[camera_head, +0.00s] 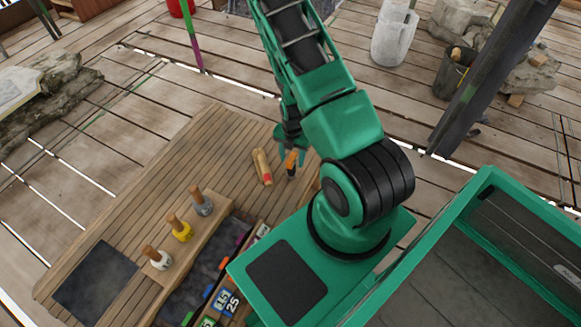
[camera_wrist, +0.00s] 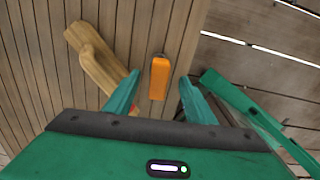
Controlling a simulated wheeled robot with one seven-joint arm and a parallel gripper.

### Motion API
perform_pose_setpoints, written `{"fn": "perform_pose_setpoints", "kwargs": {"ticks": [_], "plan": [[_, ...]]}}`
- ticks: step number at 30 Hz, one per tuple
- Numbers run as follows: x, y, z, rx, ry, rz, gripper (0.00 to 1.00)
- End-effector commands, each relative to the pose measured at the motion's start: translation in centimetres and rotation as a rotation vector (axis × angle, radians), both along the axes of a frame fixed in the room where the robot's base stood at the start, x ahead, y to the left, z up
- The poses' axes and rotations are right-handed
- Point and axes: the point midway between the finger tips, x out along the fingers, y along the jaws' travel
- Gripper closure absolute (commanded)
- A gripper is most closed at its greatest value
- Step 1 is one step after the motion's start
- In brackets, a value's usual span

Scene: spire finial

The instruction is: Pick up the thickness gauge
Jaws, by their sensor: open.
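An orange piece with a dark end, which looks like the thickness gauge (camera_head: 291,159), lies on the wooden bench near its right edge. In the wrist view its orange body (camera_wrist: 160,79) shows between my two green fingers, with clear gaps on both sides. My gripper (camera_head: 289,147) is open and empty above it; the wrist view shows its fingertips (camera_wrist: 160,76) spread either side. How far the fingertips are above the bench is hard to tell.
A wooden tool with a red part (camera_head: 262,167) lies just left of the gauge, and its wooden body (camera_wrist: 97,62) is close to my left finger. A rack with several wooden-handled pieces (camera_head: 180,229) and a dark tray (camera_head: 201,272) are at the bench's front.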

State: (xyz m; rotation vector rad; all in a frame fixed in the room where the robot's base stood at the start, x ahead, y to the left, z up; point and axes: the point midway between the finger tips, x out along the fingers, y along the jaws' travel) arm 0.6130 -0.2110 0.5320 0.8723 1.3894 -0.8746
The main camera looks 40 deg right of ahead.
Motion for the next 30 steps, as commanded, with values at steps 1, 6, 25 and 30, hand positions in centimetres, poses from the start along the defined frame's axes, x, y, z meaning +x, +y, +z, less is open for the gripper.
{"fn": "perform_pose_setpoints", "kwargs": {"ticks": [1, 6, 25, 30], "plan": [[0.0, 0.0, -0.2, 0.0, 0.0, 0.0, 0.5], [0.1, -0.1, -1.4, 0.0, 0.002, 0.0, 0.5], [0.4, -0.1, -5.4, 0.0, -0.001, -0.001, 0.5], [0.4, -0.2, -5.4, 0.0, 0.0, -0.001, 0.91]]}}
